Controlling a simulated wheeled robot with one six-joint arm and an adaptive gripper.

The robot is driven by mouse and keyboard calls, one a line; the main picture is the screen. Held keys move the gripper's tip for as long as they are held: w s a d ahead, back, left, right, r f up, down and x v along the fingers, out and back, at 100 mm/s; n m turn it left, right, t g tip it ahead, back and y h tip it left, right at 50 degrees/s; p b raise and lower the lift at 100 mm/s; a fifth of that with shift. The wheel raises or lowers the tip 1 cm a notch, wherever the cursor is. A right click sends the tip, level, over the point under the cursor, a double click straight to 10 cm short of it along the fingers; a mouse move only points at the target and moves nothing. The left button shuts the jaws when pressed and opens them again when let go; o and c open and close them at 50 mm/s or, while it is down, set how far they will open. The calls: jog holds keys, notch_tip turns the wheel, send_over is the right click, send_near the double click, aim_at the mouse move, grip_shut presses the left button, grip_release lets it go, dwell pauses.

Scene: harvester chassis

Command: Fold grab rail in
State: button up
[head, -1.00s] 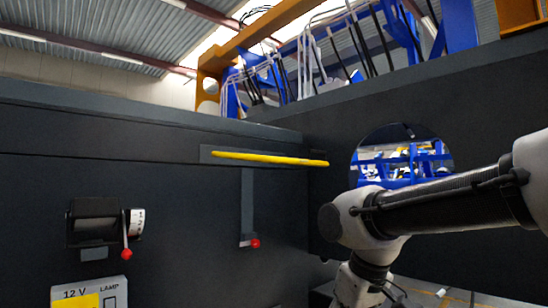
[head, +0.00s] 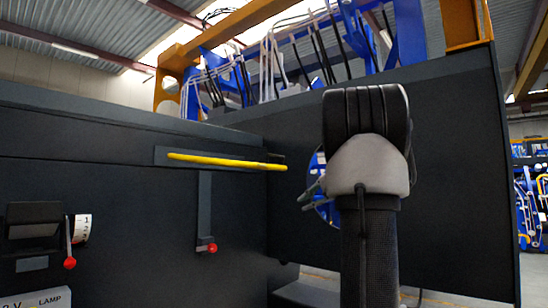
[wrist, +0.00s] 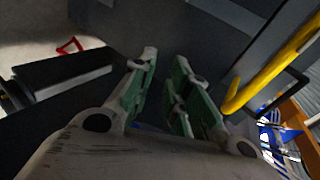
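The yellow grab rail (head: 228,161) is a long bar on a grey mounting plate on the dark chassis wall in the head view. It runs nearly level, and its right end is near the wall corner. In the wrist view the rail (wrist: 268,72) crosses the upper right and bends at its lower end, near a black bracket. My gripper (wrist: 165,62) shows green-padded fingers with an empty gap between them. The rail lies to the right of the fingers, apart from them. In the head view my arm hides most or all of the gripper.
A numbered dial box (head: 35,222) with a red-tipped handle is at the left, above a lamp label (head: 40,299). A dark side panel (head: 460,170) with a round opening stands behind my arm.

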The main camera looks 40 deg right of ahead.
jog(key=w+a+r+t+y, duration=0.1)
jog(key=w+r+t, duration=0.1)
jog(key=r, duration=0.6)
jog(key=w+a+r+t+y, duration=0.1)
jog(key=w+a+r+t, duration=0.1)
jog(key=r, duration=0.6)
jog(key=shift+y, duration=0.4)
jog(key=x, duration=0.8)
jog(key=shift+w+a+r, duration=0.2)
grip_shut()
jog(key=shift+t, duration=0.3)
